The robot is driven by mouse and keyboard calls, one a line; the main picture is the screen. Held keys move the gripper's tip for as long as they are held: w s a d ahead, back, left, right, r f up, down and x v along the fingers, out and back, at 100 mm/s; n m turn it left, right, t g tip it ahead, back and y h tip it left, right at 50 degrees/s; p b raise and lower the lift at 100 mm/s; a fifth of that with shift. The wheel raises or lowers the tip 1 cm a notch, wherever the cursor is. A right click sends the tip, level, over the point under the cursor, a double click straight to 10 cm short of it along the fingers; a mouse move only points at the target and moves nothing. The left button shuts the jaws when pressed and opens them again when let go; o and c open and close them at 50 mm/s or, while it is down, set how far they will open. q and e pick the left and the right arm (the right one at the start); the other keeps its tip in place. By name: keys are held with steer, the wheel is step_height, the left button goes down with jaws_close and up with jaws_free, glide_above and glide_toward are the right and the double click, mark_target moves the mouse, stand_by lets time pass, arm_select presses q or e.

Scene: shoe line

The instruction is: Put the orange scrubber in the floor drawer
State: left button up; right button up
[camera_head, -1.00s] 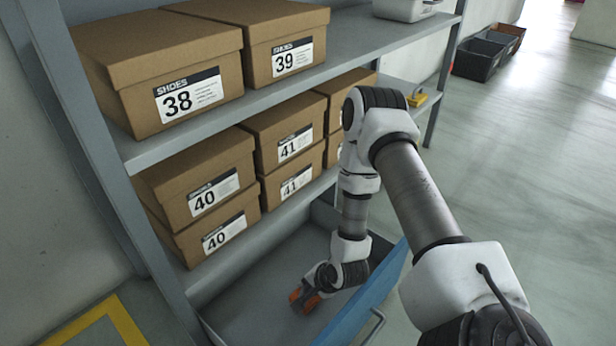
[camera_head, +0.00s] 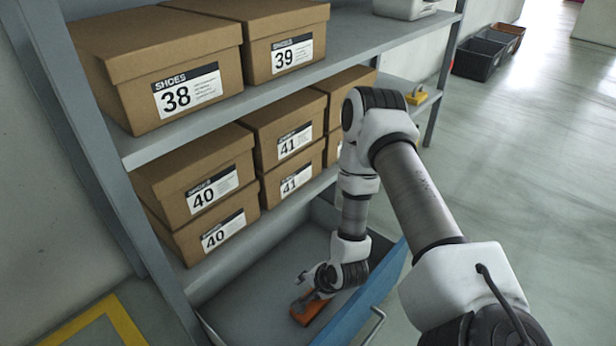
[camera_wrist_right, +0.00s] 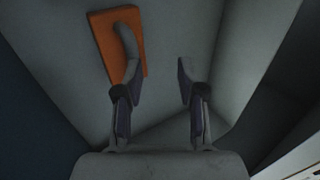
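The orange scrubber (camera_head: 308,308) lies on the floor of the open floor drawer (camera_head: 262,290), a grey tray with a blue front. It also shows in the right wrist view (camera_wrist_right: 121,45), flat, with a grey handle on top. My right gripper (camera_head: 308,285) is inside the drawer, just above the scrubber. In the right wrist view its two fingers (camera_wrist_right: 157,80) are spread with nothing between them. The left finger overlaps the scrubber's near end in the picture; I cannot tell whether they touch. My left gripper is not in view.
The shelf rack (camera_head: 285,100) stands over the drawer, with several shoe boxes (camera_head: 190,190) on two levels. A yellow-handled item (camera_head: 416,96) sits on the shelf's right end. Dark crates (camera_head: 482,55) stand on the floor at the back right.

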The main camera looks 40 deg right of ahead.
steer(key=p+v, duration=0.8)
steer(key=v, duration=0.5)
steer(key=shift+w, duration=0.3)
steer(key=shift+r, duration=0.1)
